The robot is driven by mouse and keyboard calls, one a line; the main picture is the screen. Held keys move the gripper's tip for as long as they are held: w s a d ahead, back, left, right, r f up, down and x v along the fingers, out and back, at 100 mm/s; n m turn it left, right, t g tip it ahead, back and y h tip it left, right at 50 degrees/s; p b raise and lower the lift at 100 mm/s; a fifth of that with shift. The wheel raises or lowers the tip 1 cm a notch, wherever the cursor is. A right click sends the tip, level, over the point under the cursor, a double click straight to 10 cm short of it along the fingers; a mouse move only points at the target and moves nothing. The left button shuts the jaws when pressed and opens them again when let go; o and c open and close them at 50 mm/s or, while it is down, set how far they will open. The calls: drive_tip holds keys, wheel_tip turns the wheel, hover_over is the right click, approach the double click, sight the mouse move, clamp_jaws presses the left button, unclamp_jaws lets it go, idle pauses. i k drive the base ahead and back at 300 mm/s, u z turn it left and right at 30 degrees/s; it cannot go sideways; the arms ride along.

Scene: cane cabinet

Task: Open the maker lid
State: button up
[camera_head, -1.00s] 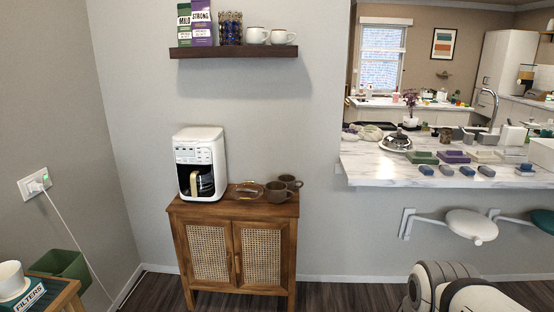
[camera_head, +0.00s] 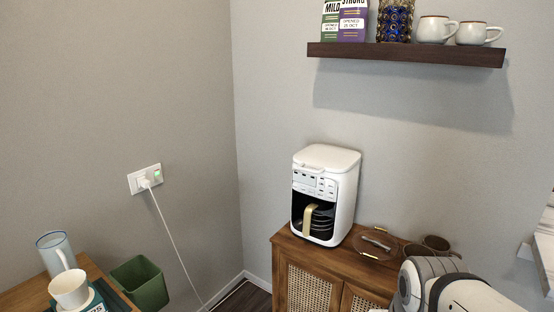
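The white coffee maker (camera_head: 341,190) stands upright on the left part of the wooden cane cabinet. Its lid (camera_head: 328,158) is flat on top and looks closed. A glass carafe (camera_head: 318,221) with a tan handle sits in the maker's front opening. Part of my arm shows at the lower right, in front of the cabinet's right side. My gripper itself is not in view.
A glass dish (camera_head: 375,243) and two dark mugs (camera_head: 436,244) sit right of the maker on the cabinet (camera_head: 284,251). A wall shelf (camera_head: 405,53) with bags and cups hangs above. A green bin (camera_head: 140,284) stands left. A white cord hangs from the wall outlet (camera_head: 145,179).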

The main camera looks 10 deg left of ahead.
sight(323, 157)
drive_tip(key=u, duration=0.35)
drive_tip(key=i, duration=1.05)
drive_tip(key=u, duration=0.45)
